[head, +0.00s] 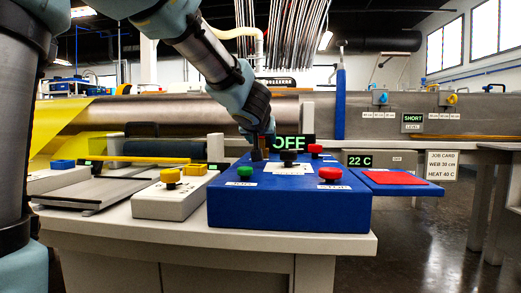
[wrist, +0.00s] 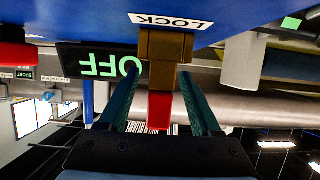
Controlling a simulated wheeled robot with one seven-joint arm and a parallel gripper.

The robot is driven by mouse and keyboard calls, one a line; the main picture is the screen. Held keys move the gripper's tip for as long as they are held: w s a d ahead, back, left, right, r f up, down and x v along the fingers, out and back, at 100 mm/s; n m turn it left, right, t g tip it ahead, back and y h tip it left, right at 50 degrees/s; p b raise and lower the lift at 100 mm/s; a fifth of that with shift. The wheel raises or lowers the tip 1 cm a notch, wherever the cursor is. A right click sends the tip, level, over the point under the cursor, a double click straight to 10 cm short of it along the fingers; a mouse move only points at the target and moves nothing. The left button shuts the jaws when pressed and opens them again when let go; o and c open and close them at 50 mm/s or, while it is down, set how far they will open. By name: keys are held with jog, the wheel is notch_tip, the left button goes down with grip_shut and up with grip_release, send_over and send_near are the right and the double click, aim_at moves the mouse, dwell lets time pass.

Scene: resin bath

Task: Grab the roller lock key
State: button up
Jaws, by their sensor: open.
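The roller lock key shows in the wrist view as a red handle (wrist: 160,108) below a brass-brown lock body (wrist: 165,46). The lock body stands on the blue control box (head: 290,208) beside a white LOCK label (wrist: 170,20). My gripper (wrist: 158,80) is open, with one teal finger on each side of the key. Gaps show between the fingers and the key, so they do not appear to close on it. In the head view my gripper (head: 260,150) is at the box's back left, and the key is mostly hidden there.
The OFF display (head: 291,142) stands close behind the gripper. A white box with a yellow knob (head: 170,176) is left. Open floor lies at the right.

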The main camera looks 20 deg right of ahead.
jog(key=shift+w+d+f, duration=0.15)
jog(key=shift+w, duration=0.15)
grip_shut()
dwell(0.4)
